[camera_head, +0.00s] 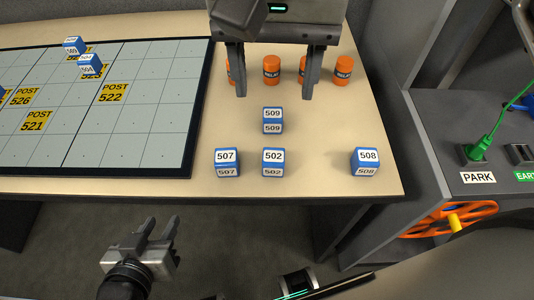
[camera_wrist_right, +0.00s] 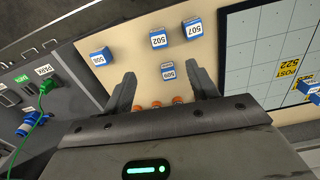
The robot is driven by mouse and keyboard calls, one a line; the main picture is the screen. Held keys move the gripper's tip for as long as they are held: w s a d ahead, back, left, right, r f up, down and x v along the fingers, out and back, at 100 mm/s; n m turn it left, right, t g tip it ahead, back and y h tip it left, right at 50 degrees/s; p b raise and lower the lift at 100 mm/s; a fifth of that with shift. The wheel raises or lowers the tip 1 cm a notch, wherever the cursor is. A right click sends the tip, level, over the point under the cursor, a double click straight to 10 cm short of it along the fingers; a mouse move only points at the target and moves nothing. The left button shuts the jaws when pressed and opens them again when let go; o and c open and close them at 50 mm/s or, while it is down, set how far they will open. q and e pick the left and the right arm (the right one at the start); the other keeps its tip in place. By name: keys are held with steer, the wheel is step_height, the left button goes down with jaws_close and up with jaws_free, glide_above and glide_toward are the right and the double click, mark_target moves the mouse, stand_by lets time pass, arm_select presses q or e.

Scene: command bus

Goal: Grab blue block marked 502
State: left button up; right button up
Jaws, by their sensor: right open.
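The blue block marked 502 (camera_head: 273,162) stands on the table near its front edge, with white number labels. It also shows in the right wrist view (camera_wrist_right: 161,40), beyond the fingertips. My right gripper (camera_head: 274,96) is open and empty, hanging over the back of the table. Its fingertips (camera_wrist_right: 165,82) lie on either side of block 509 in the wrist view, apart from block 502. My left gripper (camera_head: 158,228) is open and empty, low in front of the table.
Block 507 (camera_head: 227,162) stands left of 502, block 509 (camera_head: 273,120) behind it, and block 508 (camera_head: 365,161) farther right. Several orange relay cylinders (camera_head: 271,70) stand at the back. A grid board (camera_head: 150,150) lies left, with more blue blocks (camera_head: 90,64). A grey console (camera_head: 440,130) is right.

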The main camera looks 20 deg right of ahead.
glide_toward(274, 156)
steer(key=f, duration=0.5)
steer(key=shift+w+a+f+b, duration=0.1)
steer(key=shift+w+f+b, duration=0.1)
steer(key=shift+f+b, duration=0.1)
steer(key=f, duration=0.5)
steer(key=shift+s, duration=0.2)
steer(key=c, duration=1.1)
